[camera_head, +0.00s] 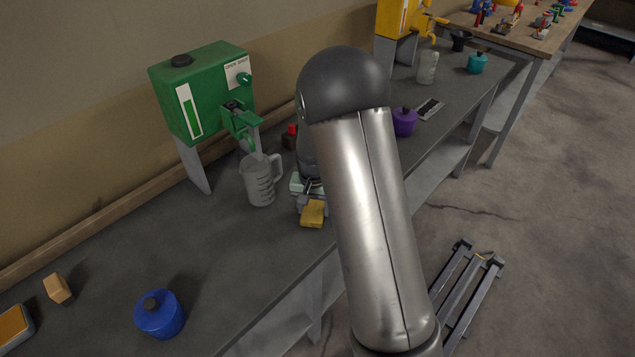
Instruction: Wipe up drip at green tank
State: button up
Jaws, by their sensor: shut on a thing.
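The green tank (192,93) stands on legs at the back of the dark bench, with a green tap on its front right. A clear measuring jug (259,180) with a handle stands under the tap's spout. My gripper (311,203) is low over the bench, just right of the jug and partly hidden behind my arm. It is shut on a yellow sponge (312,214), which is at or close to the bench top near the front edge. I cannot tell whether the sponge touches the bench. No drip is clearly visible; the area around the jug is partly hidden.
A red-capped dark bottle (290,138) stands behind my gripper. A blue canister (160,313) and a tan block (57,288) are at lower left. A purple canister (404,121) is right of my arm. Bench (235,260) between jug and blue canister is clear.

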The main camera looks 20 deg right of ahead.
jog(key=r, duration=0.3)
jog(key=shift+s+a+r+p, duration=0.2)
jog(key=shift+p, duration=0.2)
jog(key=shift+w+r+p, duration=0.1)
jog(key=shift+r+p, duration=0.4)
jog(key=shift+r, duration=0.2)
jog(key=shift+r+p, duration=0.95)
jog(key=shift+r, duration=0.75)
